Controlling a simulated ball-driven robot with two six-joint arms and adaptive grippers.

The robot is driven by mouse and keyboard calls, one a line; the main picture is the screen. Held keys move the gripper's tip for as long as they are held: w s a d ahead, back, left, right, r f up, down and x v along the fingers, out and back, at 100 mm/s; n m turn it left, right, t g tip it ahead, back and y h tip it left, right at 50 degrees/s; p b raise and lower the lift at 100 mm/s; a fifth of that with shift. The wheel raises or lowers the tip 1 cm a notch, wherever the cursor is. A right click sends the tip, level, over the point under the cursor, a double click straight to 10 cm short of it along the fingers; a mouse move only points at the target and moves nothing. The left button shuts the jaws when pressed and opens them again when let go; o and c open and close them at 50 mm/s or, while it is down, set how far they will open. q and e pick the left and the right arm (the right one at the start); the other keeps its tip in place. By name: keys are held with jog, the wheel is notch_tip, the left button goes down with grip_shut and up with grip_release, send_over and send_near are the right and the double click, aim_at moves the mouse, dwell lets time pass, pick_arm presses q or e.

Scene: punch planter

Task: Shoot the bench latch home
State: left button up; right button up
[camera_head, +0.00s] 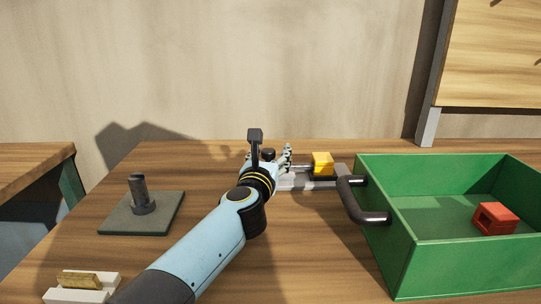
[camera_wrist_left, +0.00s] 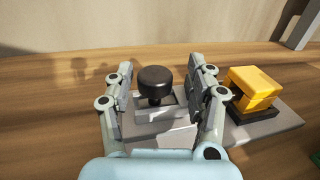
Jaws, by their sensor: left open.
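The bench latch has a grey base plate (camera_head: 325,184) on the wooden bench. It also shows in the wrist view (camera_wrist_left: 285,128). A black round knob (camera_wrist_left: 156,80) stands upright on its left part, and a yellow block (camera_head: 322,163) sits on its right part. In the wrist view the yellow block (camera_wrist_left: 254,87) rests on a dark foot. In the head view a thin rod (camera_head: 300,168) shows left of the block. My left gripper (camera_head: 273,156) is open at the latch's left end. In the wrist view its fingers (camera_wrist_left: 160,82) stand on either side of the knob, with gaps visible.
A green crate (camera_head: 470,262) with a dark handle (camera_head: 362,208) stands close on the right and holds a red block (camera_head: 494,218). A dark plate with a post (camera_head: 139,195) lies left. A white holder with a wooden piece (camera_head: 80,286) is front left.

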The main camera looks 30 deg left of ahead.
pick_arm(q)
jog(key=v, duration=1.2)
jog(key=shift+f, duration=0.1)
